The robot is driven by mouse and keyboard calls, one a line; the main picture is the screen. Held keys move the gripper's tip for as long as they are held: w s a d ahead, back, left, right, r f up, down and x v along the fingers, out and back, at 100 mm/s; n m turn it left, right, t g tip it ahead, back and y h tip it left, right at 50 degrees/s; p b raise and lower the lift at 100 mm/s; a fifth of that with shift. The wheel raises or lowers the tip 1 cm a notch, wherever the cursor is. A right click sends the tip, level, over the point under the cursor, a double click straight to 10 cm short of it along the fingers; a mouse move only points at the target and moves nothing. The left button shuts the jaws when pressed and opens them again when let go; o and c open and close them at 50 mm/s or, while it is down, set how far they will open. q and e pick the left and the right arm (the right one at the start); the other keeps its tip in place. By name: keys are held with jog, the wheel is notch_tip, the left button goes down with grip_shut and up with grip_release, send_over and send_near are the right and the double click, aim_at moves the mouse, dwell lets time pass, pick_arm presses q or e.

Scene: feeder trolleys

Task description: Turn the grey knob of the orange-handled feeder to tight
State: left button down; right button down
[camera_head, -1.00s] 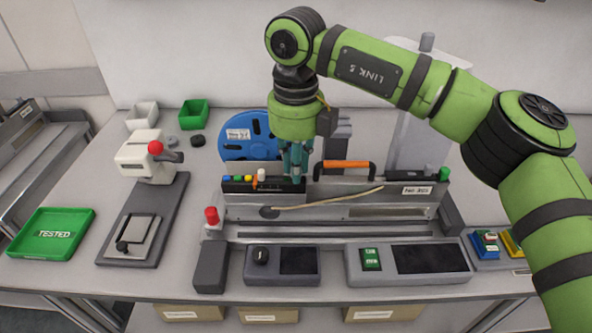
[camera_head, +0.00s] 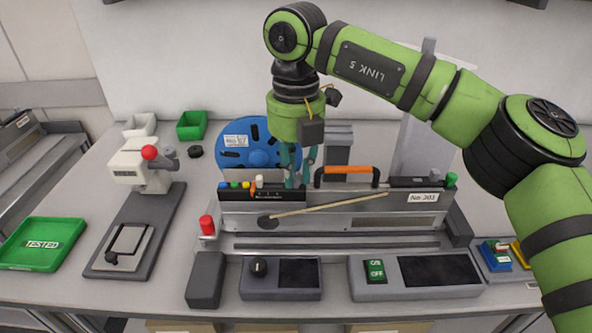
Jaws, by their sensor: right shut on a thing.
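My right gripper (camera_head: 297,182) points down onto the feeder's top, just left of the orange handle. Its teal fingers are shut on the grey knob, which they largely hide, so I cannot read the knob's setting. Left of the fingers are a white knob (camera_head: 259,181), an orange lever and small coloured buttons. A thin tan strip (camera_head: 330,206) runs slantwise across the feeder's front. My left gripper is not in view.
A blue reel (camera_head: 232,158) stands behind the feeder. A red-knobbed post (camera_head: 207,225) is at its left end. Control boxes with a black knob (camera_head: 259,267) and ON/OFF buttons (camera_head: 376,268) lie in front. A white press (camera_head: 143,165) and green TESTED tray (camera_head: 42,244) are at left.

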aim_at(296, 175)
dwell(0.5)
jog(key=c, duration=1.4)
grip_release()
jog(key=shift+r, duration=0.1)
notch_tip(296, 175, up, 12)
